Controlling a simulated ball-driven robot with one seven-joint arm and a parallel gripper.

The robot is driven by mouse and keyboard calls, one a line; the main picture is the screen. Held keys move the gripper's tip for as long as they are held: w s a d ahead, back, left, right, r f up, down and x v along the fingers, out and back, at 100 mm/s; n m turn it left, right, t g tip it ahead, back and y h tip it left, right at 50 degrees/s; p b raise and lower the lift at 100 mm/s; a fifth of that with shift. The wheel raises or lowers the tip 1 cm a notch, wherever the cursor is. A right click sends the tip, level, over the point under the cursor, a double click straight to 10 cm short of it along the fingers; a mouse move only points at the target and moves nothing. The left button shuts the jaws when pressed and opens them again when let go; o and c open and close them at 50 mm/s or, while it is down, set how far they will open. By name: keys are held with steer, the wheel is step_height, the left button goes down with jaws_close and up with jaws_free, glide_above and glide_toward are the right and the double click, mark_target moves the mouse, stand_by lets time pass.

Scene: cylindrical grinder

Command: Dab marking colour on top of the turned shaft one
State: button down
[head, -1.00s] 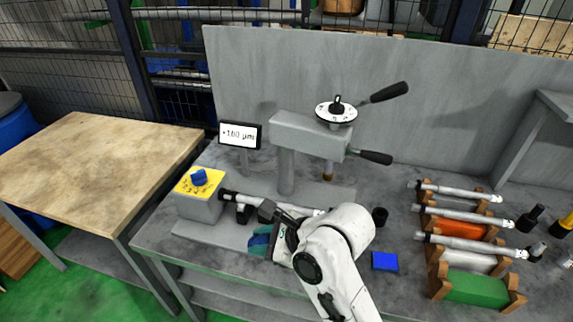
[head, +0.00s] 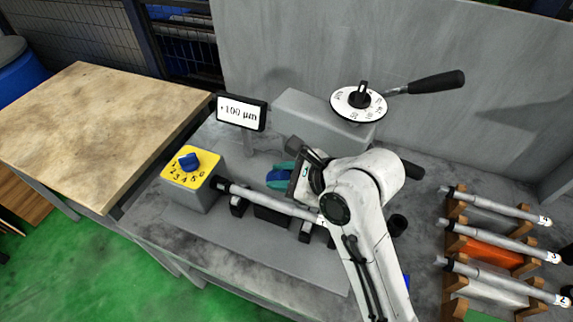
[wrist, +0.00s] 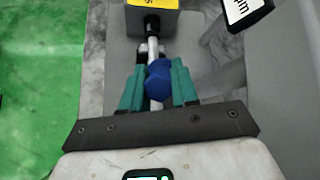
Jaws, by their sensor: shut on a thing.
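The turned shaft (head: 265,201) lies slanted across dark supports on the grinder bed, its left end at the yellow-topped dial box. My gripper (head: 279,176), with teal fingers, is above and slightly behind the shaft in the head view. It is shut on a small blue piece (wrist: 158,80) with a rounded, faceted look. In the wrist view the shaft (wrist: 152,47) runs straight under the blue piece, which hides part of it. I cannot tell whether the blue piece touches the shaft. No colour mark shows on the visible shaft parts. My arm covers the area by the shaft's right end.
The dial box (head: 192,169) has a blue knob. A display (head: 241,112) appears to read +100 µm. The grinder head with its round dial (head: 357,103) stands behind my arm. More shafts lie in a rack (head: 455,240) at right. A wooden-topped table (head: 90,125) stands left.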

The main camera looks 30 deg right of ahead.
step_height(320, 180, down, 6)
steer(key=b, duration=0.8)
steer(key=shift+f+b, duration=0.3)
steer(key=shift+f, duration=0.25)
stand_by(1.2)
steer(key=shift+f+p, duration=0.1)
steer(key=shift+p, duration=0.5)
stand_by(2.3)
step_height(320, 180, up, 7)
steer(key=p, duration=0.9)
stand_by(0.4)
stand_by(0.5)
